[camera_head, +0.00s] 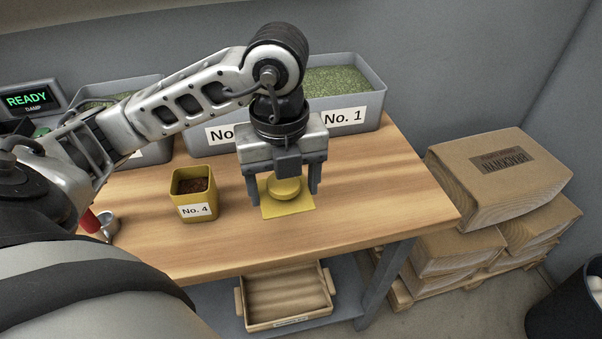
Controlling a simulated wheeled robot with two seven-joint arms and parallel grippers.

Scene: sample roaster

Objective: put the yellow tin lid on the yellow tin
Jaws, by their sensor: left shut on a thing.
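The yellow tin (193,196) stands open and upright on the table, with a "No. 4" label on its front and brown contents inside. The yellow lid (288,206) is a flat square plate with a rounded knob (286,188), to the right of the tin and apart from it. My left gripper (285,190) points down over the lid, its fingers on either side of the knob, shut on it. I cannot tell whether the lid touches the table. My right gripper is not in view.
Grey bins (374,115) with green contents stand along the back of the wooden table (380,211). A red-handled metal item (105,228) lies left of the tin. A wooden tray (284,298) sits on the shelf below. Stacked sacks (497,178) stand right, beside a dark bin (565,306).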

